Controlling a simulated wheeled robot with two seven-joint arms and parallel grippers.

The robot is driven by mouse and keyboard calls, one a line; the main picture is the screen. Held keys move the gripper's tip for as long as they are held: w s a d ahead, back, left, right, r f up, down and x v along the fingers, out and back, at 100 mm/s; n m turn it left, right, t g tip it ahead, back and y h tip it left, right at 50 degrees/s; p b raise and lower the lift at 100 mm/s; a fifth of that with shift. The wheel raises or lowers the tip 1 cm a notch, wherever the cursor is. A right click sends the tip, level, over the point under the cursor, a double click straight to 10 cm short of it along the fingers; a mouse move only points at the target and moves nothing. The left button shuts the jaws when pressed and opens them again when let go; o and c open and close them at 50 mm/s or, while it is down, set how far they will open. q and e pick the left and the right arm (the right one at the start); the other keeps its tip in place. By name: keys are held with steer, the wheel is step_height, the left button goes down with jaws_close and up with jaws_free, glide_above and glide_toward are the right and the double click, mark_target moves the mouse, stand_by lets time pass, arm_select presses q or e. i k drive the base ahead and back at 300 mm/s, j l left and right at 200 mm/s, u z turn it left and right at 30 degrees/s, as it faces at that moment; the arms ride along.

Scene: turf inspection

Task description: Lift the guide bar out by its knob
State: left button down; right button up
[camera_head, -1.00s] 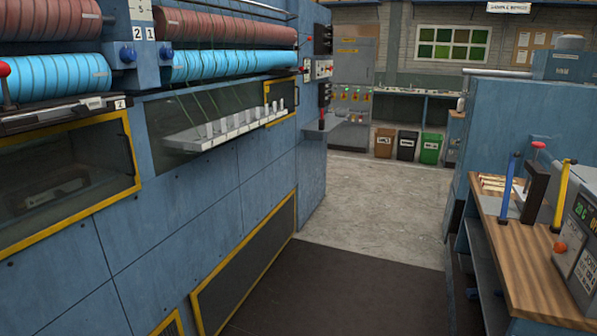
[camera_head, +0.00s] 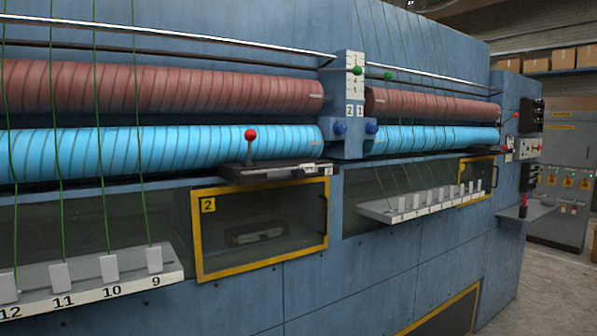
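A red ball knob (camera_head: 250,134) stands on a short dark stem at the left part of a dark flat bar (camera_head: 275,172). I take this bar to be the guide bar. It lies level on the blue machine front, just under the left light-blue roller and above the yellow-framed window marked 2. A small pale label sits at its right end. Whether the bar sits in a slot is too small to tell. Neither of my grippers is in view.
The blue machine (camera_head: 400,265) fills most of the view. Red rollers (camera_head: 180,88) sit above light-blue rollers (camera_head: 180,150), with green yarns running down to numbered white ledges (camera_head: 120,290). The yellow-framed window (camera_head: 265,225) is closed. Floor shows at the lower right.

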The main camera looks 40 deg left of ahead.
mark_target(300, 172)
steer(key=i+u, duration=0.1)
steer(key=u, duration=0.3)
steer(key=i+l+u, duration=0.1)
steer(key=u, duration=0.3)
steer(key=i+l+u, duration=0.1)
steer(key=u, duration=0.3)
steer(key=i+l+u, duration=0.1)
steer(key=u, duration=0.3)
steer(key=i+l+u, duration=0.25)
steer(key=l, duration=0.55)
steer(key=i+l+u, duration=0.1)
steer(key=l+u, duration=0.2)
steer(key=l, duration=0.5)
steer(key=i+l+u, duration=0.1)
steer(key=l+u, duration=0.15)
steer(key=l, duration=0.6)
